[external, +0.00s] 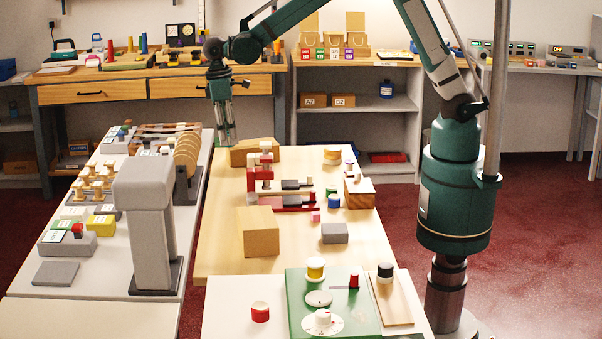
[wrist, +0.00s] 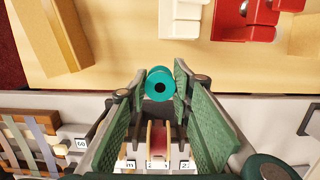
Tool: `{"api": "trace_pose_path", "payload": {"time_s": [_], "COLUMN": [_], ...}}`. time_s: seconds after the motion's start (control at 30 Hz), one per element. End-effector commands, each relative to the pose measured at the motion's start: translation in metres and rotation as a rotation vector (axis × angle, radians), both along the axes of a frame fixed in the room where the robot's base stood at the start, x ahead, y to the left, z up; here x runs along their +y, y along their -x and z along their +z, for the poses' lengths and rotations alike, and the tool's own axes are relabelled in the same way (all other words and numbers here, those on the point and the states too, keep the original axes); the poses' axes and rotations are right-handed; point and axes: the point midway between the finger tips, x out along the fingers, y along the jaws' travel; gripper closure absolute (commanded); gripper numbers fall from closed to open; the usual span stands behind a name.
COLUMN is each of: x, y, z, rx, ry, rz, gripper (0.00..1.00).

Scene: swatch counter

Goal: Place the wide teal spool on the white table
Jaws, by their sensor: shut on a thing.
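My gripper (external: 227,143) hangs over the gap between the wooden table and the long pale table on the left. In the wrist view its green fingers (wrist: 160,84) are shut on a teal spool (wrist: 159,82), seen end-on with a dark hole in its middle. The spool is hard to make out in the external view. A white table (external: 235,292) stands at the front, carrying a green board.
The wooden table (external: 217,235) holds a cardboard box (external: 258,232), a red and white clamp-like device (external: 265,172) and a grey block (external: 334,233). A grey post (external: 150,225) rises from the long pale table (external: 105,283).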

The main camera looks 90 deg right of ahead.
Motion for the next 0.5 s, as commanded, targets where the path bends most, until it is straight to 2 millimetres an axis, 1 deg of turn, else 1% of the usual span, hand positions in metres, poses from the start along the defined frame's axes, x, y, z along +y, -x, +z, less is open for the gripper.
{"api": "trace_pose_path", "payload": {"time_s": [0.03,0.37,0.5], "x": [0.000,-0.010,-0.014], "y": [0.001,0.035,0.054], "z": [0.007,0.008,0.010], "rx": [0.000,0.000,-0.001], "ry": [0.000,0.000,0.000], "rz": [0.000,0.028,0.043], "gripper": [0.86,0.86,0.86]}}
